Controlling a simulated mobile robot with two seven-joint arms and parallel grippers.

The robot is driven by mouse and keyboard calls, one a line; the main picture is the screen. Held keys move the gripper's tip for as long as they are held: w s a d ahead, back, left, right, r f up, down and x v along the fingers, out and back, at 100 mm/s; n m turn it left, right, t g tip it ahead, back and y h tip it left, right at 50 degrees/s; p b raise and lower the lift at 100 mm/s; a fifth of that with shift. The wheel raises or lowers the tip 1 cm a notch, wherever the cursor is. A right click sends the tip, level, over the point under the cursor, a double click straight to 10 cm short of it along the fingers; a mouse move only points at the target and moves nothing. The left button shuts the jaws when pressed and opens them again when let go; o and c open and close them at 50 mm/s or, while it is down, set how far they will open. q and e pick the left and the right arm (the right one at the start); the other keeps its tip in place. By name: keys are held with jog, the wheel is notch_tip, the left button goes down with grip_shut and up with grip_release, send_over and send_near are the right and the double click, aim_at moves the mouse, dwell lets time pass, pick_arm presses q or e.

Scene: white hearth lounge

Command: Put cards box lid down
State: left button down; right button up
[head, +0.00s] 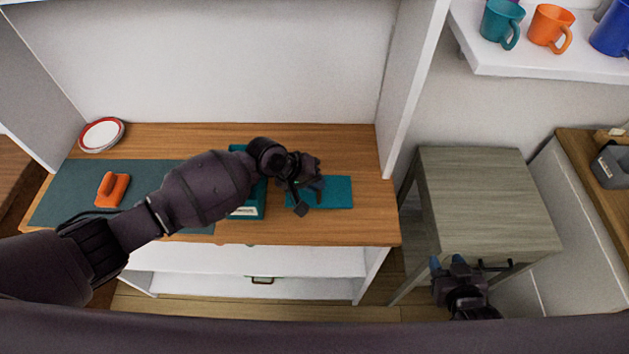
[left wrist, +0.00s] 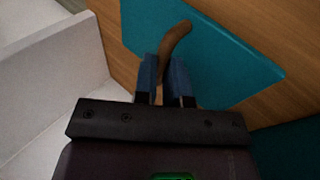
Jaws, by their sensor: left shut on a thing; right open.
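The teal cards box lid (head: 335,192) is a flat panel at the right part of the wooden desk top, and it fills much of the left wrist view (left wrist: 235,65). A brown curved strap (left wrist: 175,38) shows against it. My left gripper (head: 308,196) is over the lid's left part, with its blue fingers shut on the strap (left wrist: 164,78). I cannot tell whether the lid touches the desk. The teal cards box (head: 245,211), with a white label, stands just left of the lid, partly hidden by my left arm. My right gripper (head: 447,262) is open and empty, low before the grey side table.
The desk top (head: 370,222) has clear wood around the lid. A grey side table (head: 485,200) stands right. Mugs (head: 549,26) sit on the upper right shelf.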

pick_arm(q)
jog(key=c, duration=1.2)
grip_release()
jog(key=shift+f, duration=0.1)
jog(key=p+v, duration=0.1)
jog(key=v, duration=1.1)
